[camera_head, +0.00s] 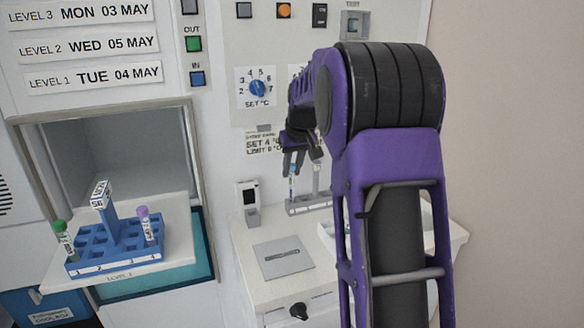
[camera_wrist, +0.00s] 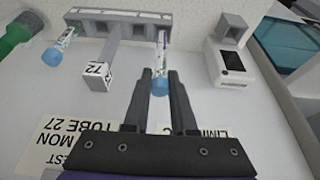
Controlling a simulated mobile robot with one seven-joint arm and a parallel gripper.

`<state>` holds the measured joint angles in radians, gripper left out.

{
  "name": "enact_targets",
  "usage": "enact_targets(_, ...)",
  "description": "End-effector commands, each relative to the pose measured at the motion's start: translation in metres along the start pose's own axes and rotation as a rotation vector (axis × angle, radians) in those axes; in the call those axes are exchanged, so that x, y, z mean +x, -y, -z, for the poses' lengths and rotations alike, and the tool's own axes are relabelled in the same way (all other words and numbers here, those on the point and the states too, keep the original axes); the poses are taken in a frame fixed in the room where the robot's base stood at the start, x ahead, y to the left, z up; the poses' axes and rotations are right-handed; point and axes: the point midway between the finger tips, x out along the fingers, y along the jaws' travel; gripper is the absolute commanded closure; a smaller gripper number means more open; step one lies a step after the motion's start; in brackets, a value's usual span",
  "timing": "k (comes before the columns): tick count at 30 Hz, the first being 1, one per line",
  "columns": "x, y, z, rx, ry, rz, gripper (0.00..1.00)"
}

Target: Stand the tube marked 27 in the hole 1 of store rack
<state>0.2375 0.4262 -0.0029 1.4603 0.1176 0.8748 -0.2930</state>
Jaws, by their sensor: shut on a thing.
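My gripper (camera_head: 297,158) is over the counter at the grey rack (camera_head: 310,204). In the wrist view my gripper (camera_wrist: 160,74) is shut on a blue-capped tube (camera_wrist: 163,42) with a white label, cap toward me. Its lower end is at the grey rack (camera_wrist: 200,28); I cannot tell whether it is still in a hole. The number on it is not readable. A second blue-capped tube (camera_wrist: 58,48) stands at the rack's left. The blue rack (camera_head: 115,262), with numbered front holes, sits on the pulled-out tray, holding a green-capped tube (camera_head: 66,240) and a purple-capped tube (camera_head: 147,225).
A printed note (camera_wrist: 75,150) reading "TUBE 27" lies near the fingers. The blue rack's upright label post (camera_head: 101,197) rises among its holes. Cabinet walls frame the opening.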

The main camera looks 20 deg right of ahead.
Motion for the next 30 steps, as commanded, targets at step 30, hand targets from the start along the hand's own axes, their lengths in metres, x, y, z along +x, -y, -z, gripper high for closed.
enact_targets(30, 0.017, 0.000, -0.007, 0.000, 0.000, 0.000, 1.00)
